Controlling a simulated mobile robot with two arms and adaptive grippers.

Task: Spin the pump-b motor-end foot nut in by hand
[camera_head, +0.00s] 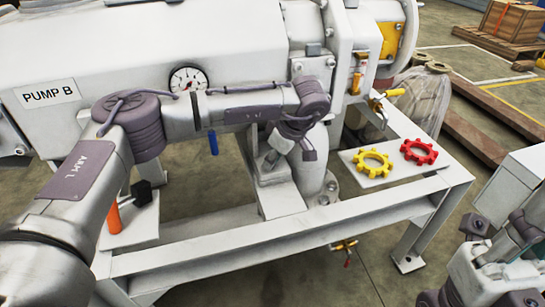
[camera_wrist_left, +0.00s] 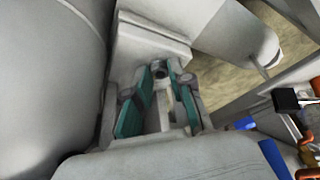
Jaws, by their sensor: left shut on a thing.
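My left gripper (camera_head: 268,163) reaches down from the wrist onto the motor-end foot of pump B (camera_head: 120,40). In the left wrist view my left gripper (camera_wrist_left: 161,72) points at the foot block, its two teal-padded fingers closed in around a small dark nut (camera_wrist_left: 160,73). The nut sits between the fingertips at the foot; its thread and seating are hidden. In the head view the nut is hidden by the fingers. My right gripper (camera_head: 500,245) is partly in view at the lower right, apart from the pump frame; its jaw opening is unclear.
The white frame (camera_head: 270,245) runs below the pump. An orange-handled tool (camera_head: 114,218) is at left. A blue handle (camera_head: 212,143) hangs near my left forearm.

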